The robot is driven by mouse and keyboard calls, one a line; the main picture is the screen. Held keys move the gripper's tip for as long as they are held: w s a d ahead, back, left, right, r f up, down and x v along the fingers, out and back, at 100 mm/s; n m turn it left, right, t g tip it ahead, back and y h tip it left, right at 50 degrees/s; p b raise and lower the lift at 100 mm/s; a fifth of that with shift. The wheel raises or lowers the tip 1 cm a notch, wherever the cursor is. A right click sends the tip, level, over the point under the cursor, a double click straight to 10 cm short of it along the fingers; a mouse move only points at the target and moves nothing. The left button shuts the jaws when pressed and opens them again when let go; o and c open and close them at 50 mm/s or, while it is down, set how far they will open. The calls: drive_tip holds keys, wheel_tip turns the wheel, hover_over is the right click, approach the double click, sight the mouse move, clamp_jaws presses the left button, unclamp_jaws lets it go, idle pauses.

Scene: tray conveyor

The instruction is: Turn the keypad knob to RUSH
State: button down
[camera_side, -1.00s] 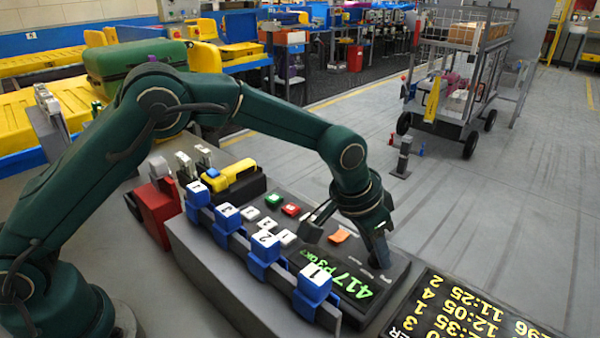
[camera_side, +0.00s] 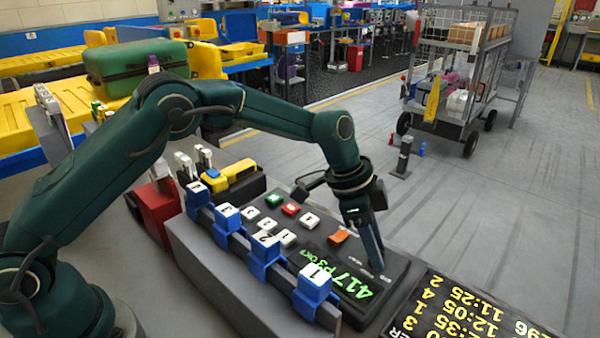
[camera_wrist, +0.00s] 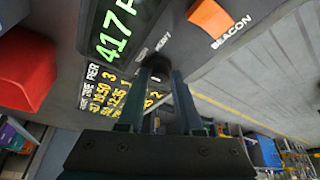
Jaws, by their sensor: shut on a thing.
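The keypad (camera_side: 396,277) is a dark panel with coloured and white buttons and a green-lit display (camera_side: 352,285) reading 417 P3. My gripper (camera_side: 376,268) points down at the panel's right end, beside the display. In the wrist view, my gripper (camera_wrist: 162,76) has its two fingers closed around the dark knob (camera_wrist: 160,63). The fingers hide most of the knob, and its pointer cannot be made out. An orange button (camera_wrist: 211,17) marked BEACON is close by.
A rail with several blue numbered blocks (camera_side: 313,280) runs along the keypad's near side. A black board with yellow figures (camera_side: 450,305) lies to its right. A red holder (camera_side: 157,210) and a yellow device (camera_side: 232,172) stand left. Open floor lies behind.

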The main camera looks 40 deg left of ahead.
drive_tip(key=shift+m+g, duration=0.3)
drive_tip(key=shift+m, duration=0.3)
drive_tip(key=c, duration=0.6)
unclamp_jaws()
drive_tip(key=shift+v, duration=2.55)
drive_tip(key=shift+a, duration=0.1)
